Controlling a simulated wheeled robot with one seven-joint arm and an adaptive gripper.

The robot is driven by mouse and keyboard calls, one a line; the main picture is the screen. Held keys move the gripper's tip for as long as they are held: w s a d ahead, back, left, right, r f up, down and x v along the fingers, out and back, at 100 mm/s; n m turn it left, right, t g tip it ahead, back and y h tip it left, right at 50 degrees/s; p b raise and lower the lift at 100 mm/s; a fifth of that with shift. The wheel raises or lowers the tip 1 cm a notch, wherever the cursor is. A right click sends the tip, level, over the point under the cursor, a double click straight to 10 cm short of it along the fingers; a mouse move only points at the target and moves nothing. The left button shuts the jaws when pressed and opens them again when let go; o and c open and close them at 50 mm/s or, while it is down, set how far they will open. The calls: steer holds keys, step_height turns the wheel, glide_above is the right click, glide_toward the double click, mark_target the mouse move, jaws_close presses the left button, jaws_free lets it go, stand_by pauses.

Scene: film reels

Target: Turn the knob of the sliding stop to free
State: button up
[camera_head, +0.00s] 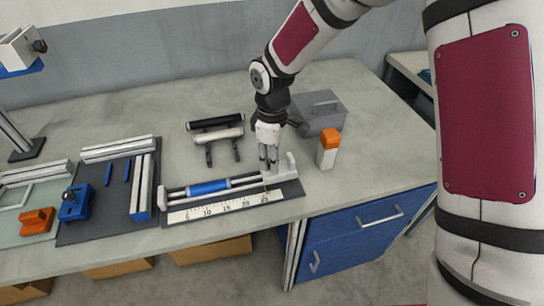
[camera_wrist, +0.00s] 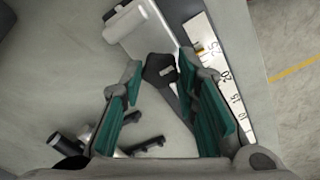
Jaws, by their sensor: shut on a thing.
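The sliding-stop fixture lies near the table's front edge, with a pale end block (camera_head: 290,168) at its right end. The end block also shows in the wrist view (camera_wrist: 140,32). A white scale (camera_head: 225,205) with numbers runs along its front, and shows too in the wrist view (camera_wrist: 222,75). My gripper (camera_head: 268,168) points down at the right part of the fixture. In the wrist view its teal-padded fingers (camera_wrist: 161,70) are on either side of a dark knob (camera_wrist: 157,73), shut on it. The knob's setting marks are not readable.
A blue cylinder (camera_head: 208,187) sits on the fixture's rails. A grey box (camera_head: 318,110) and an orange-topped white block (camera_head: 327,150) stand close to the right. Two bars (camera_head: 215,136) on brackets lie behind. Frames and blue parts (camera_head: 75,203) fill the left side.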

steer(key=o, duration=1.2)
steer(key=shift+c, duration=0.2)
step_height(320, 180, up, 12)
steer(key=s+d+r+m+t, duration=0.3)
steer(key=s+d+r+m, duration=0.5)
steer(key=s+d+r, duration=0.4)
steer(key=s+d+m+t, duration=0.1)
steer(key=s+d+m, duration=0.5)
steer(key=s, duration=0.5)
steer(key=shift+s+d+m+t, duration=0.2)
steer(key=shift+d+m+t, duration=0.15)
steer(key=shift+d, duration=0.5)
